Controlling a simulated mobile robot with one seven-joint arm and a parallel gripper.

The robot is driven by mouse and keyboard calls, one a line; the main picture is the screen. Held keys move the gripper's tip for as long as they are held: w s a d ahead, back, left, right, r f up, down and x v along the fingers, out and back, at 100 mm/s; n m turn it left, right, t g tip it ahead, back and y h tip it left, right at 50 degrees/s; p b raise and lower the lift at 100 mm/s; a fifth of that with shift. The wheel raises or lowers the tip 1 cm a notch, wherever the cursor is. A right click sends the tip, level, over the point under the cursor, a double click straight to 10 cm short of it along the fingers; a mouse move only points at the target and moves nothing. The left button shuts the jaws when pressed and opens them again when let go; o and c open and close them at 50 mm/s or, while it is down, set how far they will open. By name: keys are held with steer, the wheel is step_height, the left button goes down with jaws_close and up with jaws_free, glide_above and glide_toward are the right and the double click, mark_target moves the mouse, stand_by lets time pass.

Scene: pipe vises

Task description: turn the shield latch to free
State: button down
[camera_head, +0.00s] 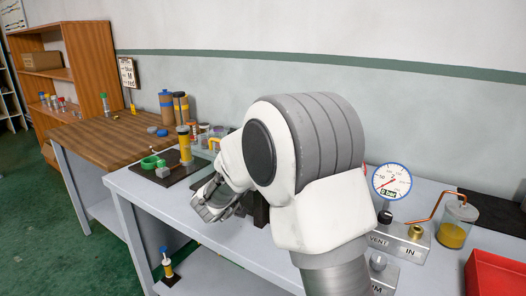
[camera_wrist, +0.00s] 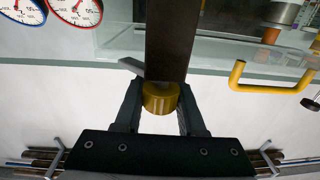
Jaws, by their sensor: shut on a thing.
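My gripper (camera_wrist: 160,88) is shut on a round yellow knob (camera_wrist: 161,101) in the wrist view, with one dark finger on each side of it. The knob sits at the end of a dark brown upright (camera_wrist: 172,40). A short grey lever (camera_wrist: 131,67) sticks out to the left beside the upright. A clear shield panel (camera_wrist: 225,52) with a yellow bar handle (camera_wrist: 237,76) lies behind. In the head view my arm hides the knob and most of the shield; only my grey hand (camera_head: 214,198) shows left of the arm. No latch markings are readable.
A pressure gauge (camera_head: 391,181), valve block (camera_head: 405,242) and copper pipe (camera_head: 437,206) stand right of my arm. A red tray (camera_head: 495,274) is at the right front. A dark board (camera_head: 169,168) with a yellow cylinder (camera_head: 185,143) is at left. The bench front (camera_head: 190,231) is clear.

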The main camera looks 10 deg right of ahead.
steer(key=m+g+h+p, duration=0.1)
steer(key=g, duration=0.1)
steer(key=m+g+h+p, duration=0.3)
steer(key=shift+s+d+r+m+g, duration=0.25)
steer(key=shift+s+d+m+g, duration=0.05)
steer(key=shift+s+g, duration=0.1)
steer(key=shift+s+d+f+m+g+h+p, duration=0.15)
steer(key=shift+m+g+h+p, duration=0.15)
steer(key=shift+m+g+p, duration=0.45)
steer(key=shift+s+r+m+g+h+p, duration=0.1)
steer(key=shift+m+g+h+p, duration=0.3)
steer(key=shift+g, duration=0.65)
steer(key=shift+s+d+f+m+g+h+p, duration=0.1)
steer(key=shift+s+m+g+h+p, duration=0.2)
steer(key=shift+m+g, duration=0.5)
steer(key=shift+w+g, duration=0.1)
steer(key=shift+g, duration=0.3)
steer(key=c, duration=0.5)
jaws_free()
steer(key=s+a, duration=0.1)
steer(key=a, duration=1.6)
steer(key=shift+s+a+p, duration=0.2)
steer(key=shift+s+p, duration=0.15)
steer(key=shift+p, duration=0.1)
